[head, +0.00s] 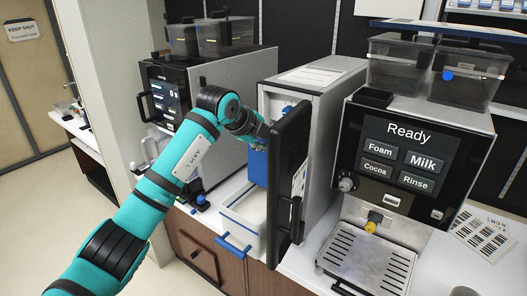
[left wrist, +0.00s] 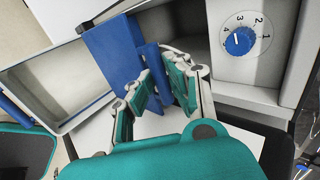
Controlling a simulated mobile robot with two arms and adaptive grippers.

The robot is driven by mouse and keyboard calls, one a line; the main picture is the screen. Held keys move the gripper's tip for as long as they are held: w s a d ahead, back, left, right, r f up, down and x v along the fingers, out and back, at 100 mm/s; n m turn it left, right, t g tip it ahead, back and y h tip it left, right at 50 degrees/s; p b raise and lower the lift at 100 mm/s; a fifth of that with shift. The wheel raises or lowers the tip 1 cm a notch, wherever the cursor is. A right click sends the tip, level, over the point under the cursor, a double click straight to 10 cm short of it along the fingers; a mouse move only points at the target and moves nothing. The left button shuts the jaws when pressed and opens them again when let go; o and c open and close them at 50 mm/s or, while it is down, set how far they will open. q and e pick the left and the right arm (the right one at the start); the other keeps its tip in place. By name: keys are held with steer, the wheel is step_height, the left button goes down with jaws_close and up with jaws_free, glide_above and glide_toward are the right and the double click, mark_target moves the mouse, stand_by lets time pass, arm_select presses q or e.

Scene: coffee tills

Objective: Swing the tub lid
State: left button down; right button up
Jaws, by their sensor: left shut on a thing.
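A white open tub (head: 236,220) with a blue front handle stands low before the grey cabinet; its empty inside also shows in the left wrist view (left wrist: 62,85). A blue lid panel (head: 257,168) stands upright at the tub's cabinet side, and it shows larger in the left wrist view (left wrist: 112,50). My left gripper (head: 262,138) is at this panel. In the left wrist view the fingers (left wrist: 160,66) close around its blue edge bar. The black door hides part of the panel and tub in the head view. My right gripper is not in view.
The cabinet's black door (head: 286,185) stands open close right of my gripper. A coffee machine (head: 410,120) with clear hoppers and a drip tray (head: 368,262) stands at right; another machine (head: 225,85) stands behind my arm.

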arm_select(q)
steer(key=shift+s+a+f, duration=0.3)
steer(key=shift+s+f, duration=0.1)
steer(key=shift+s, duration=0.05)
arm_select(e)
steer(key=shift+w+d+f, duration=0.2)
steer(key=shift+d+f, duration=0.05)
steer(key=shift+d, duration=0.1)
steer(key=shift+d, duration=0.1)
arm_select(q)
steer(key=s+a+b, duration=0.2)
steer(key=s, duration=0.1)
steer(key=shift+f, duration=0.15)
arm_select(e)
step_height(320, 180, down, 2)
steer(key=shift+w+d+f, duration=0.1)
arm_select(q)
steer(key=shift+a, duration=0.1)
